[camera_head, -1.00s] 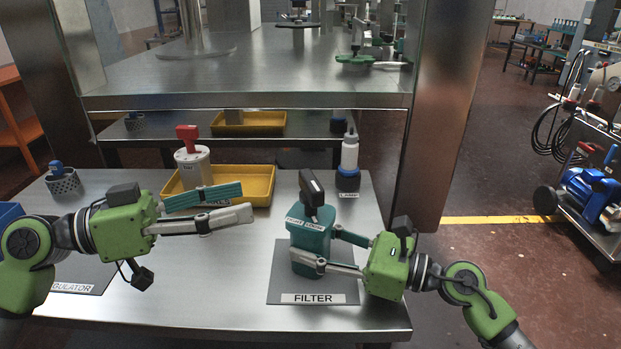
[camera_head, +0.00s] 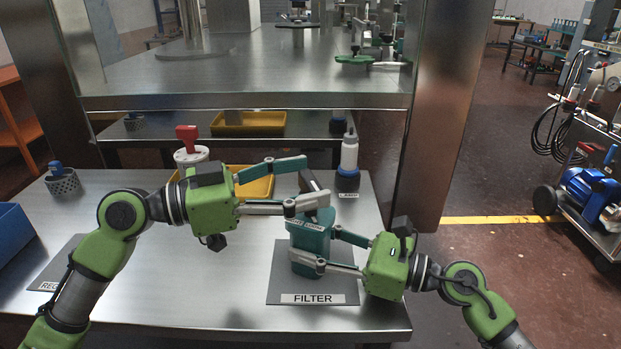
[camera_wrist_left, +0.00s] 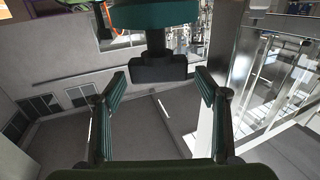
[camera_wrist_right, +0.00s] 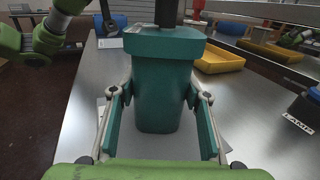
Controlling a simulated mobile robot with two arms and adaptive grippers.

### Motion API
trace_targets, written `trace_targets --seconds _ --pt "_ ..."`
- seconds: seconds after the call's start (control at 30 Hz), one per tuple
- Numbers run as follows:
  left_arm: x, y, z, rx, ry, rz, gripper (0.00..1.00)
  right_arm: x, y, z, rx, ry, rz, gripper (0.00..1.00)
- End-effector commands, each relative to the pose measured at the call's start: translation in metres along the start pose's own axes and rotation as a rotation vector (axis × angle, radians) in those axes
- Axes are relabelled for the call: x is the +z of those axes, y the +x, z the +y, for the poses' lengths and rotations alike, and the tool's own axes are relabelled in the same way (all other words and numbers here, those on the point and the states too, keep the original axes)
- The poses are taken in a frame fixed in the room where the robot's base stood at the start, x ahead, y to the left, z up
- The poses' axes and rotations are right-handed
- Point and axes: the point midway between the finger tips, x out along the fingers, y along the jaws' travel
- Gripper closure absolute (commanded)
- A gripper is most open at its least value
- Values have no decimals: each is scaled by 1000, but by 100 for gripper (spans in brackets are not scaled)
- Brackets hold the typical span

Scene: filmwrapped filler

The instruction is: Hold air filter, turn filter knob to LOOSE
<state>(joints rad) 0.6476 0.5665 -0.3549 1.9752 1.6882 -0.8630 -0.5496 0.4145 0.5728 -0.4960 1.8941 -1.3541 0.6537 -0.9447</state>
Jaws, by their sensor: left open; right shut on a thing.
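The teal air filter (camera_head: 308,238) stands upright on the grey mat labelled FILTER (camera_head: 312,288). My right gripper (camera_head: 318,252) is shut on the filter's body from the right; the right wrist view shows a finger on each side of the teal body (camera_wrist_right: 160,95). The dark filter knob (camera_head: 309,182) rises from the filter's top, partly hidden by my left fingers. In the left wrist view the dark knob (camera_wrist_left: 158,68) lies ahead, between the finger directions. My left gripper (camera_head: 298,184) is open, its fingers at knob height; I cannot tell whether they touch it.
A yellow tray (camera_head: 257,188) and a white canister with a red top (camera_head: 188,150) stand behind my left arm. A white bottle on a blue base (camera_head: 348,158) stands behind the filter. A perforated holder (camera_head: 62,182) and a blue bin (camera_head: 12,235) are at left.

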Motion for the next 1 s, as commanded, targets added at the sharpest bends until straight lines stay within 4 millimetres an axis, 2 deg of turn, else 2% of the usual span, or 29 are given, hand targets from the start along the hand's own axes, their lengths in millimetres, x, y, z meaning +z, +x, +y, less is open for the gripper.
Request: trace_targets --seconds 0.13,0.43,0.47,0.6,1.0 --pt "0 12 0 1 1 0 33 0 0 0 -1 0 0 85" --pt "0 14 0 0 0 -1 33 0 0 -1 -1 0 0 85" --pt "0 14 0 0 0 -1 36 0 0 -1 -1 0 0 85" --pt "0 14 0 0 0 -1 72 0 0 -1 -1 0 0 85" --pt "1 14 0 -69 2 -3 73 0 0 0 -1 -1 1 85"
